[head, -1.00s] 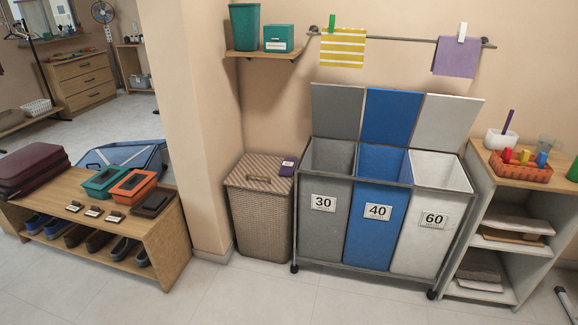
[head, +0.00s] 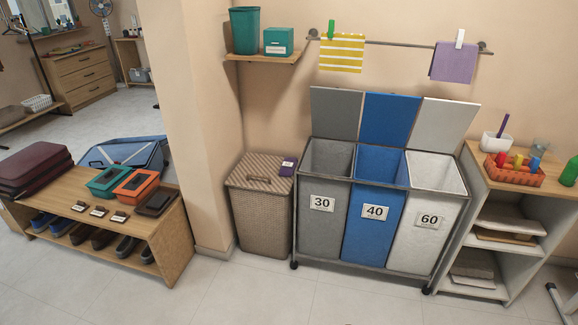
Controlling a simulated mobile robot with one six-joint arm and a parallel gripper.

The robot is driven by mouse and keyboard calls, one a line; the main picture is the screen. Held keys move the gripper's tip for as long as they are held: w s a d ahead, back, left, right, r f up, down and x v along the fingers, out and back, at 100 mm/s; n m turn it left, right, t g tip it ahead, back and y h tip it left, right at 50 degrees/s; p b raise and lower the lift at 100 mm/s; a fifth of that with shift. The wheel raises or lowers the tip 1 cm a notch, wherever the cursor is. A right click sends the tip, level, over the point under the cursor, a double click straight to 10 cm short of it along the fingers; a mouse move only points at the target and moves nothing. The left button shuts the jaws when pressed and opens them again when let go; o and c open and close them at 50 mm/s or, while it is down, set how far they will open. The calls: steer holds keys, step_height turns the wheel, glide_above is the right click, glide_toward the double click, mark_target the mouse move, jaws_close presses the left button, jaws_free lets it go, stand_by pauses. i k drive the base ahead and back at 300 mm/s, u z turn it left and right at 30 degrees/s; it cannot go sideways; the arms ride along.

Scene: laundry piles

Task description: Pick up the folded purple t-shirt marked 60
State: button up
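A small folded purple cloth (head: 288,166) lies on the right side of the lid of a closed wicker hamper (head: 262,215). It has a pale tag whose marking is too small to read. The hamper stands between the wall corner and the sorter. Another purple cloth (head: 454,64) hangs from the wall rail by a white peg, with no number visible on it. My gripper is not in view.
A wheeled sorter has open bins marked 30 (head: 322,204), 40 (head: 375,212) and 60 (head: 429,220). A low wooden shoe bench (head: 170,225) stands at left and a shelf unit (head: 530,200) at right. The tiled floor (head: 300,295) in front is clear.

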mark_target(287, 169)
steer(key=z, duration=0.35)
steer(key=k, duration=0.15)
steer(key=u, duration=2.75)
steer(key=i, duration=0.85)
steer(key=z, duration=0.45)
steer(key=i, duration=0.8)
steer(key=z, duration=0.7)
steer(key=i, duration=0.6)
steer(key=z, duration=0.25)
